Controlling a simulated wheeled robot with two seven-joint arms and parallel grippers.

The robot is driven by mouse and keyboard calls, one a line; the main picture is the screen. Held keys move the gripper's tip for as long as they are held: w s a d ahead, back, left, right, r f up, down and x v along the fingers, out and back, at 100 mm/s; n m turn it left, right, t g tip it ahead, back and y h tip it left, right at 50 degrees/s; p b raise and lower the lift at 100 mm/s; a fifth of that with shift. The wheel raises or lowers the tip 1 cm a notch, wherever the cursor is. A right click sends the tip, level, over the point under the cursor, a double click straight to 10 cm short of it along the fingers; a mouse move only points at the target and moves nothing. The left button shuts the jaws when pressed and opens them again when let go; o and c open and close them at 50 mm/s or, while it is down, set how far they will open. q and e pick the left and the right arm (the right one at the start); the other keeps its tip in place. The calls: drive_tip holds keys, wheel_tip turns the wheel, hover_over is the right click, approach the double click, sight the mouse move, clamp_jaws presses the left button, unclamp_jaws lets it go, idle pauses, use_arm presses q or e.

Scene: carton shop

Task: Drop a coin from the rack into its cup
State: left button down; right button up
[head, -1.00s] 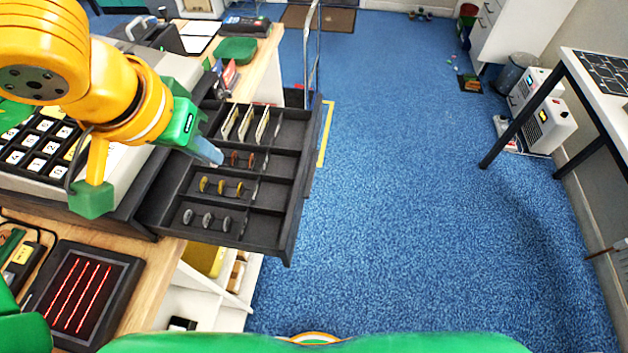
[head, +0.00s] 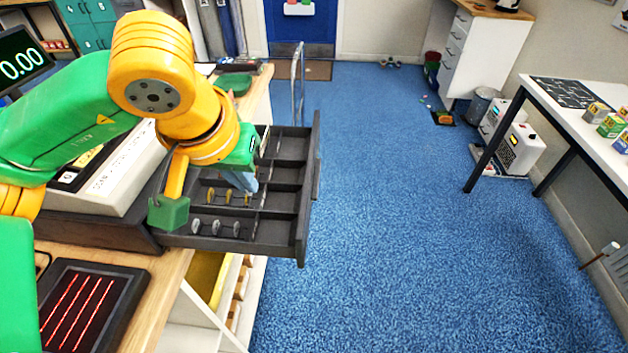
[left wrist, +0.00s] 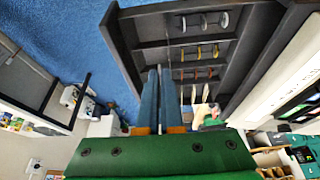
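The dark coin drawer (head: 310,190) is open, with divided compartments. In the head view, silver coins (head: 214,228) stand on edge in the near row and gold coins (head: 211,195) in the row behind. In the left wrist view, silver coins (left wrist: 204,22), gold coins (left wrist: 199,52) and copper coins (left wrist: 196,73) stand in rows. My left gripper (head: 246,184) points down over the drawer near the gold row and hides part of it. Its blue fingers (left wrist: 160,72) are close together in the left wrist view, with no coin visible between them. My right gripper is out of view.
The cash register (head: 100,205) stands left of the drawer. A dark panel with red lines (head: 85,310) lies on the counter in front. Blue floor (head: 400,200) is clear right of the drawer. A white table (head: 560,95) stands at the right.

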use_arm(q)
drive_tip(key=c, duration=1)
unclamp_jaws()
drive_tip(key=shift+w+d, duration=0.1)
drive_tip(key=shift+w, duration=0.1)
drive_tip(key=shift+s+r, duration=0.1)
drive_tip(key=v, duration=0.7)
